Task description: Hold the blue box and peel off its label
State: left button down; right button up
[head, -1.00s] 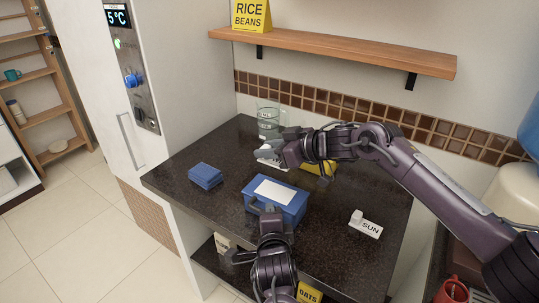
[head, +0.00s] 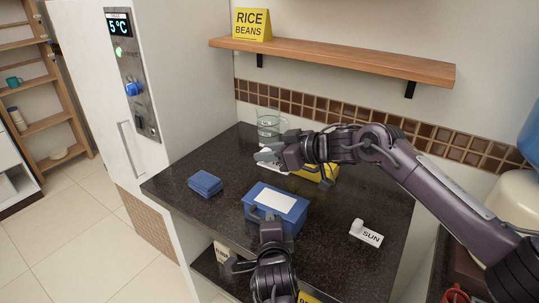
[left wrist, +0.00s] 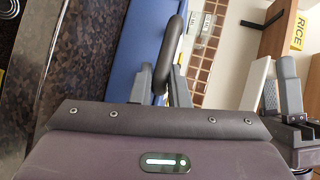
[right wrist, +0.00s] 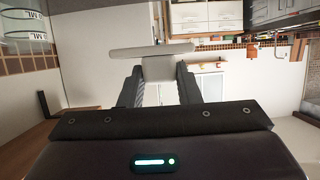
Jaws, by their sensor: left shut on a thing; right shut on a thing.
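The blue box (head: 256,209) stands on the dark counter with a white label (head: 273,198) flat on its top. My left gripper (head: 268,219) is shut on the dark handle at the box's near side. In the left wrist view this handle (left wrist: 176,45) passes between the fingers against the blue side. My right gripper (head: 268,157) is above the counter behind the box, apart from the label. It is shut on the stem of a white T-shaped piece (right wrist: 150,52). In the head view a white lettered plate (head: 275,166) shows below it, partly hidden.
A stack of blue pieces (head: 205,183) lies left of the box. A white SUN tag (head: 366,233) lies to its right. Clear measuring jugs (head: 268,120) and a yellow object (head: 318,173) are behind. A wooden shelf (head: 350,63) hangs above the counter.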

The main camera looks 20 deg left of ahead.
jog(key=shift+r, duration=1.45)
jog(key=shift+r, duration=0.3)
jog(key=s+d+f, duration=0.3)
jog(key=d+f, duration=0.4)
jog(key=d, duration=0.4)
send_over(343, 269)
notch_tip(343, 269, down, 5)
jog(key=shift+t, duration=0.4)
notch_tip(343, 269, down, 10)
jog(key=shift+f, duration=0.1)
jog(key=shift+f, duration=0.1)
